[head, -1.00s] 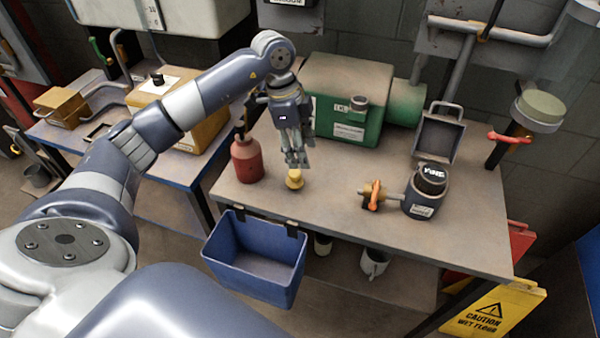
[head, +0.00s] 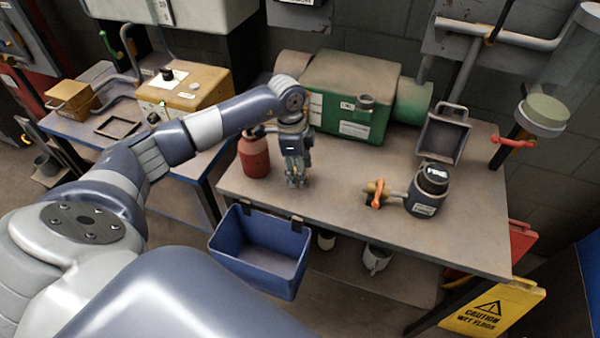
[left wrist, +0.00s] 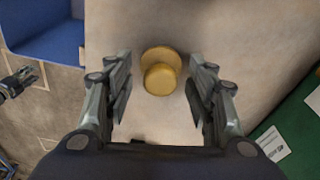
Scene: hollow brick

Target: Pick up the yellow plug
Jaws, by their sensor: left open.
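The yellow plug (left wrist: 160,72) stands on the workbench top, a round knob on a wider flange in the left wrist view. My left gripper (left wrist: 160,95) is open, with one finger on each side of the plug and a gap to both. In the head view my left gripper (head: 296,182) points down at the bench near its front edge and hides the plug. What looks like my right gripper (left wrist: 20,80) shows small at the left edge of the left wrist view; its fingers are too small to judge.
A red bottle (head: 254,158) stands close left of my left gripper. A blue bin (head: 258,262) hangs on the bench's front edge. A green machine (head: 350,105) is behind. An orange-handled valve (head: 376,193) and dark canister (head: 424,200) stand right; bench between is clear.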

